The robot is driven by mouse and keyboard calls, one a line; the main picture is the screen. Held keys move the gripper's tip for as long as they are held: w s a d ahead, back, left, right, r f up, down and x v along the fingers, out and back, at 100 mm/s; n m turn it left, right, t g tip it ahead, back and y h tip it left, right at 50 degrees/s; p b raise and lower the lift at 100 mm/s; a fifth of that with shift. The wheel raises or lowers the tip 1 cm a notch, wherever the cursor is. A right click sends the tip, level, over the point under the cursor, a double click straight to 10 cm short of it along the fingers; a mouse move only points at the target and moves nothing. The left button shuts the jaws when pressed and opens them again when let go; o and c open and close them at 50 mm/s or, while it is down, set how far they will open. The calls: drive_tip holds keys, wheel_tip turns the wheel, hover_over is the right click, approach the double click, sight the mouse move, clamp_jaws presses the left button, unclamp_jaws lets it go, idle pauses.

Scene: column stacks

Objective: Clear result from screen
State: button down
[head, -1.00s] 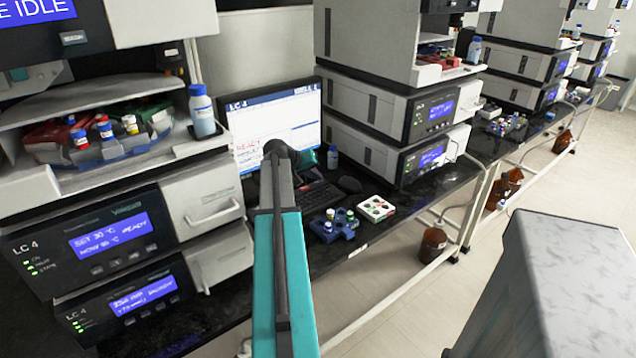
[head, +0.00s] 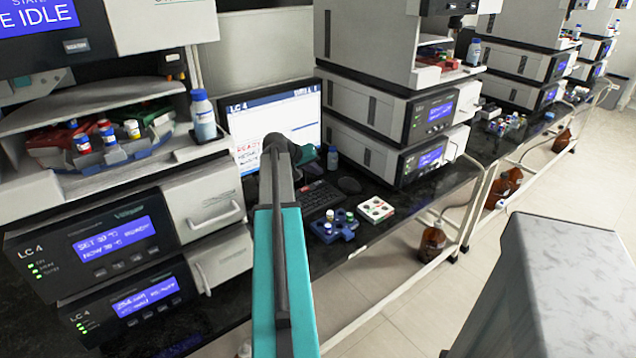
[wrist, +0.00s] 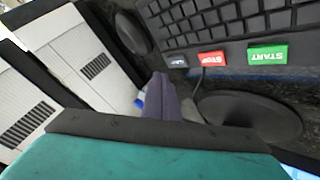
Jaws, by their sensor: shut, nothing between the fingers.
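The LC 4 monitor screen (head: 295,108) is lit, with red text reading roughly READY and blue lines under it; my arm covers part of it. The keyboard (head: 318,196) lies below the screen, partly hidden by my arm. In the wrist view the keyboard (wrist: 225,22) has a green START key (wrist: 267,54), a red STOP key (wrist: 211,59) and a dark key (wrist: 177,61) whose label I cannot read. My gripper (wrist: 160,78) is shut and empty, its tips just below the dark key in the picture. I cannot tell any contact. In the head view the fingers are hidden.
A mouse (head: 349,185) lies right of the keyboard. A blue vial rack (head: 334,227) and a white rack (head: 376,209) stand near the bench's front edge. Instrument stacks flank the monitor. The round monitor foot (wrist: 250,118) shows in the wrist view.

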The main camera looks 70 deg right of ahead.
sight(317, 184)
drive_tip(key=shift+r+p, duration=0.75)
drive_tip(key=shift+r, duration=0.95)
drive_tip(key=shift+s, duration=0.15)
